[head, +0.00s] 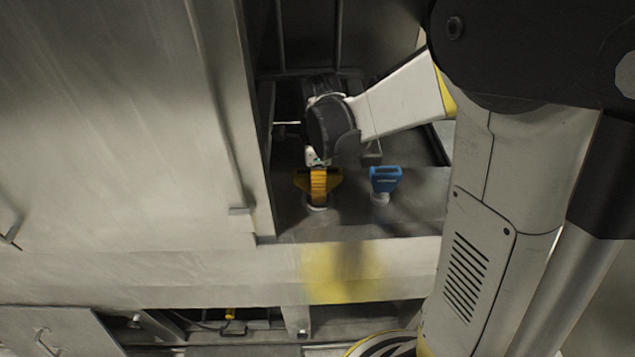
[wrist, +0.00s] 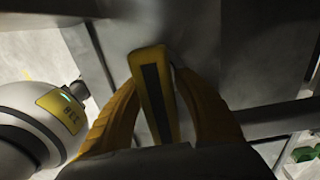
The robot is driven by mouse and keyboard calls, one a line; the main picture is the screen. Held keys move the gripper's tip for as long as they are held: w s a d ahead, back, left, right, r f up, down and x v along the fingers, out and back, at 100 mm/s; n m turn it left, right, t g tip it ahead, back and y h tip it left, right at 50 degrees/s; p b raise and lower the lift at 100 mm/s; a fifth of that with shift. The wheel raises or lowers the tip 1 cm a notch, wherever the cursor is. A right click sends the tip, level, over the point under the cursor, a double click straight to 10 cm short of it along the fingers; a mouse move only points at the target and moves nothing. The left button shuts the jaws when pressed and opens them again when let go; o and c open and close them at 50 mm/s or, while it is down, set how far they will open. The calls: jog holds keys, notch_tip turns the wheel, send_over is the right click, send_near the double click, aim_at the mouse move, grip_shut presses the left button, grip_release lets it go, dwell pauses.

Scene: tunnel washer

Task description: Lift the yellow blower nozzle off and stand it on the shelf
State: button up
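The yellow blower nozzle (head: 319,187) stands upright on a pale round base on a grey metal ledge (head: 415,215) in the head view. In the wrist view the nozzle (wrist: 154,92) shows end-on as a flat yellow head with a long dark slot. My gripper (wrist: 153,76) has its yellow fingers on either side of it. The fingertips close in against the nozzle's sides, partly hidden behind its head. In the head view my gripper (head: 318,196) points down at the nozzle. I cannot tell which surface is the named shelf.
A blue nozzle (head: 385,178) stands close to the right on its own pale base. A large metal panel (head: 120,120) walls the left side. A recess with dark bars (head: 308,40) lies behind. The ledge front carries a yellow patch (head: 342,272).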

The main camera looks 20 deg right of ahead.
grip_shut()
